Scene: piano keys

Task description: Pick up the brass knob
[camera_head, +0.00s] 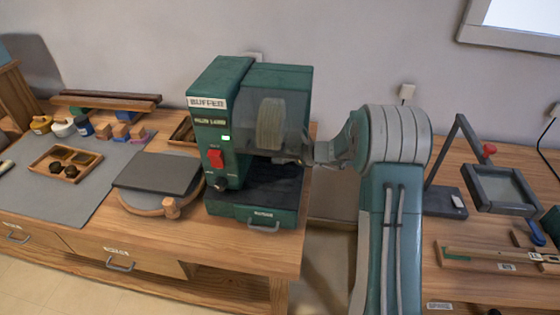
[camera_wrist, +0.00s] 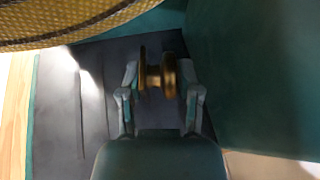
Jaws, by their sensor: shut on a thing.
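The brass knob (camera_wrist: 153,75) shows in the wrist view between the two fingers of my gripper (camera_wrist: 160,80). It is a small spool-like piece with a round disc at each end. My gripper is shut on it and holds it above the dark tray of the buffer. In the head view my gripper (camera_head: 298,152) reaches into the right side of the green buffer (camera_head: 225,100), beside the buffing wheel (camera_head: 271,124). The knob cannot be made out there. In the wrist view the woven yellow edge of the wheel (camera_wrist: 60,22) is close above and to the left of the knob.
The buffer's dark tray (camera_head: 262,188) lies below my gripper. Left on the bench are a wooden tray with dark round pieces (camera_head: 65,163) and a round board with a dark top (camera_head: 158,174). A framed stand (camera_head: 500,188) is on the right bench. A gap separates the benches.

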